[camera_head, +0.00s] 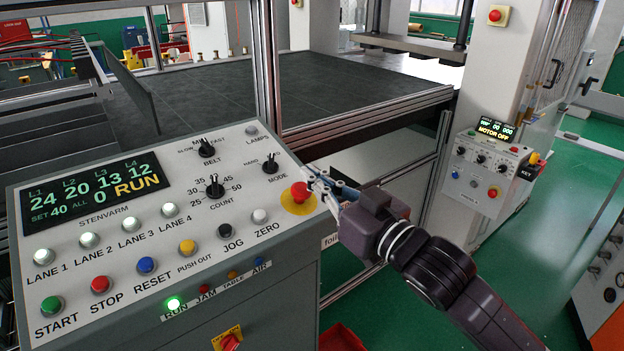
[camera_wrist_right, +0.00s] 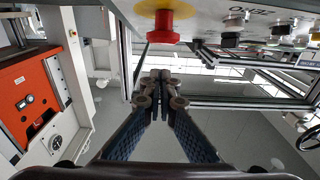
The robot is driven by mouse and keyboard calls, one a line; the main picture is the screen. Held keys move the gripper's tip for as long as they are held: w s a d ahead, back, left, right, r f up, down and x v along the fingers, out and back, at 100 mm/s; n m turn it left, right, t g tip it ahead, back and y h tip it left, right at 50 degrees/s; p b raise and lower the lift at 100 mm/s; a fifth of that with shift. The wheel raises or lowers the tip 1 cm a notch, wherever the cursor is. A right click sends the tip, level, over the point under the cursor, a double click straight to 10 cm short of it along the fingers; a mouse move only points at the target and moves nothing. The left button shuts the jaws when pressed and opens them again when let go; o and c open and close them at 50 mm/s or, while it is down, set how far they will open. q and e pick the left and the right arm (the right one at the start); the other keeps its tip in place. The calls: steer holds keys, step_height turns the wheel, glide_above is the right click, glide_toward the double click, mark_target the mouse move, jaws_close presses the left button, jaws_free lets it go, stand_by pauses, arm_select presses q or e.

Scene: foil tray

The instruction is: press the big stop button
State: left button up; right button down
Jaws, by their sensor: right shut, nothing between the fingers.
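The big stop button is a red mushroom head (camera_head: 299,191) on a yellow disc, at the right end of the sloping control panel. It also shows in the wrist view, as a red knob (camera_wrist_right: 164,27) at the top. My right gripper (camera_head: 310,175) is shut and empty. Its fingertips are close beside the button, at its upper right in the head view. In the wrist view the closed fingertips (camera_wrist_right: 160,82) lie below the button in the picture, with a gap between. My left gripper is not in view.
The control panel (camera_head: 245,150) has knobs, lamps and small buttons, including a small red STOP button (camera_head: 101,285). Its display (camera_head: 97,190) reads RUN. A dark belt table (camera_head: 330,85) lies behind. A second control box (camera_head: 485,170) stands at right, with green floor between.

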mark_target(302, 193)
steer(key=shift+w+a+f, duration=0.1)
steer(key=shift+w+f, duration=0.1)
steer(key=shift+f, duration=1.2)
